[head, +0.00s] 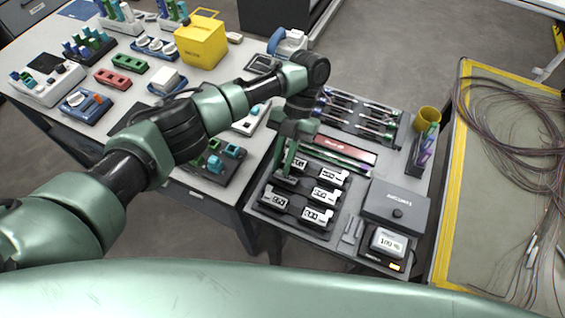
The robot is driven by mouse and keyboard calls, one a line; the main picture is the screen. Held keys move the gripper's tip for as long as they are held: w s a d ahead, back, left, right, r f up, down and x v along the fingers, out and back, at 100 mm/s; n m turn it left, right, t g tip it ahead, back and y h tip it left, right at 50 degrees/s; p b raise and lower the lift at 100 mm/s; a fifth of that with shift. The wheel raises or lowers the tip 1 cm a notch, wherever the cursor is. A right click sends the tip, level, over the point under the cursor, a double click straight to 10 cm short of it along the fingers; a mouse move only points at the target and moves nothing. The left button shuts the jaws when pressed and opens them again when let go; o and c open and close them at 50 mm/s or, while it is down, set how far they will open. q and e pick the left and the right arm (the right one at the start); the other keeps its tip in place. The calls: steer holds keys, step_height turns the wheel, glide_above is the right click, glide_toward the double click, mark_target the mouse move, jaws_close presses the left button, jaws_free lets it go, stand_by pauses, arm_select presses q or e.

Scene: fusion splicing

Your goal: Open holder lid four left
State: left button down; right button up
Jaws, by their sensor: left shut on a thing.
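A dark tray (322,236) on the grey work table holds several black fiber holders with white number labels, set in rows. A front-left holder (274,200) and a front-right holder (317,216) show clearly. My left gripper (287,173) points down at the back-left holder (299,165). It is shut on part of that holder, apparently at its lid, and its fingers and my wrist hide the contact. I cannot tell how far that lid is raised. My right gripper is not in view.
A grey box with a black knob (395,203) and a small meter (388,243) stand right of the tray. A red-labelled case (345,149) and a tool tray (360,113) lie behind. A yellow cup (427,119) is at the back right. A yellow-edged mat with loose fibers (480,200) is further right.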

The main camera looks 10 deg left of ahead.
arm_select(q)
steer(key=c, duration=1.4)
jaws_free()
steer(key=shift+v, duration=3.95)
